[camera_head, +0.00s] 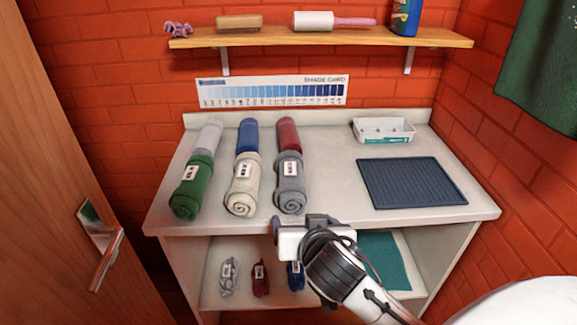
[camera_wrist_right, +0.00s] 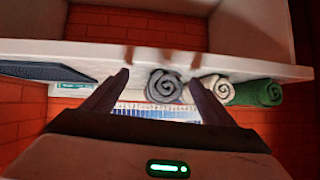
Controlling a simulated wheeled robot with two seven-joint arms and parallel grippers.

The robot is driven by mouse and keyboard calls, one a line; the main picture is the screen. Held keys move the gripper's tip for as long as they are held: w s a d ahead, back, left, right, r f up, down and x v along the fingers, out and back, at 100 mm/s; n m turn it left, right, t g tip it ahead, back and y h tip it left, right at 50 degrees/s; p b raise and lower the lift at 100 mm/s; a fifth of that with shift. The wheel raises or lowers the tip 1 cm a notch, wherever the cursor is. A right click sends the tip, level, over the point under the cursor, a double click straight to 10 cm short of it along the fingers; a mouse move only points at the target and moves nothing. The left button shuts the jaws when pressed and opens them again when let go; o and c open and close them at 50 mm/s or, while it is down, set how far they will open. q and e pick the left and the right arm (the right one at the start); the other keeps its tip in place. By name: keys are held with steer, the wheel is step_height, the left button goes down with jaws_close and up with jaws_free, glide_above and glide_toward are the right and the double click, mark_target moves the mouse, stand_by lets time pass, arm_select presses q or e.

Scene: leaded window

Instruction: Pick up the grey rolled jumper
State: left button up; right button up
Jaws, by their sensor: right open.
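The grey rolled jumper (camera_head: 290,190) lies at the front of the white counter, at the right end of the front row, its spiral end facing me and a white label on top. My right gripper (camera_head: 306,224) is in front of the counter edge, just below and in front of this roll, apart from it. In the right wrist view, which is upside down, my open right gripper (camera_wrist_right: 160,78) has its fingers either side of the grey roll's spiral end (camera_wrist_right: 165,86), with nothing held. My left gripper is out of view.
A cream roll (camera_head: 242,190) and a green roll (camera_head: 190,190) lie left of it. A red roll (camera_head: 288,134), blue roll and pale roll lie behind. A dark ribbed mat (camera_head: 412,183) and white tray (camera_head: 384,130) are at right. The shelf below holds small tied bundles (camera_head: 261,277).

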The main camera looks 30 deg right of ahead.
mark_target(294, 184)
steer(key=w+r, duration=0.1)
steer(key=w+d+r+m+t+h, duration=0.1)
steer(key=w+r, duration=0.1)
steer(key=w+r+m, duration=0.1)
steer(key=shift+w+d+r+t, duration=0.15)
steer(key=shift+w+d+t, duration=0.05)
steer(key=shift+d+t, duration=0.2)
steer(key=x, duration=0.4)
steer(key=shift+w+d+r, duration=0.1)
steer(key=shift+w, duration=0.15)
steer(key=shift+w+d+f+p, duration=0.25)
steer(key=shift+w+f+p, duration=0.05)
steer(key=shift+w, duration=0.2)
steer(key=x, duration=0.3)
steer(key=shift+w+d+f+p, duration=0.1)
steer(key=shift+w+f+p, duration=0.05)
steer(key=shift+f+p, duration=0.15)
steer(key=shift+w+d+f, duration=0.1)
steer(key=shift+w+f, duration=0.1)
steer(key=shift+w, duration=0.15)
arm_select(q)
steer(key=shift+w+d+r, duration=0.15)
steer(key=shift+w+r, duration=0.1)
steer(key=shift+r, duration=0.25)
arm_select(e)
steer(key=shift+r, duration=0.1)
steer(key=c, duration=1.3)
